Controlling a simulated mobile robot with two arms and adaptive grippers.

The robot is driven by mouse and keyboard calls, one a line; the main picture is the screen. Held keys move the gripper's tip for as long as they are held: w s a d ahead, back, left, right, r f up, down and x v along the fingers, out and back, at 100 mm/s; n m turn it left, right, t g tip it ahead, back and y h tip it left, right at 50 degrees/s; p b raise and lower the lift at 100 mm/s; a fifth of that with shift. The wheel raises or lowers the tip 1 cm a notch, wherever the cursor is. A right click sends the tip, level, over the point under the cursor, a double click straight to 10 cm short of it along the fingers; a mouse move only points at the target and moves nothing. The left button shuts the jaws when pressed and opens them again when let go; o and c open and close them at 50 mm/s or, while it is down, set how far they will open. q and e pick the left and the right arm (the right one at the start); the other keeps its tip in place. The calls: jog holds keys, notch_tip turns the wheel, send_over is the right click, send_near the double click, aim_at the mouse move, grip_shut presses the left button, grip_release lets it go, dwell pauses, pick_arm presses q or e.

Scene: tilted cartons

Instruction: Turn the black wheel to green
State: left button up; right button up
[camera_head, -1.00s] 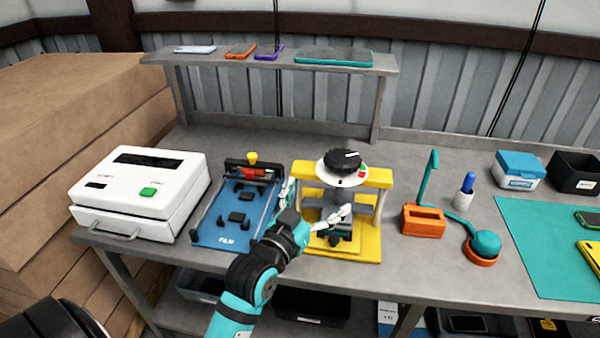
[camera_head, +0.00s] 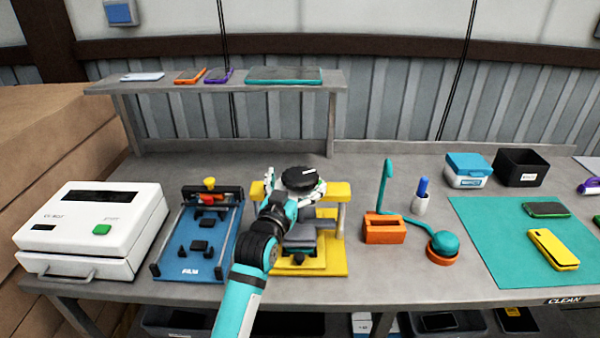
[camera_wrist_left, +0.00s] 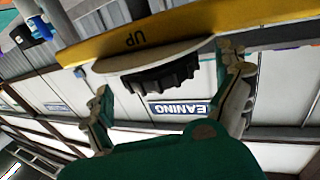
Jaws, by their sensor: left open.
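The black wheel (camera_head: 298,178) sits on a white round dial plate on top of the yellow press (camera_head: 338,191). A white line on the wheel's top points to the right. The wheel also shows in the left wrist view (camera_wrist_left: 160,78), with a ribbed edge, below a yellow beam marked "UP". My left gripper (camera_head: 295,190) is open, with one finger on each side of the wheel. In the left wrist view its fingers (camera_wrist_left: 170,88) straddle the wheel with gaps on both sides. The coloured dial marks are mostly hidden by the gripper. My right gripper is out of view.
A blue film jig (camera_head: 190,265) stands left of the press, with a white machine (camera_head: 85,235) farther left. An orange holder (camera_head: 384,230) and a teal mat (camera_head: 480,225) lie to the right. A shelf (camera_head: 110,88) with phones is behind.

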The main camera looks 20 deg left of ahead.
aim_at(300, 174)
pick_arm(q)
jog(key=shift+w, duration=1.65)
jog(key=c, duration=1)
jog(key=shift+m+h+p, duration=0.3)
jog(key=shift+m+h, duration=0.1)
jog(key=shift+h, duration=0.2)
jog(key=shift+c, duration=0.3)
jog(key=shift+m+h, duration=0.5)
jog(key=shift+h, duration=0.3)
jog(key=o, duration=1.1)
jog(key=shift+c, duration=0.2)
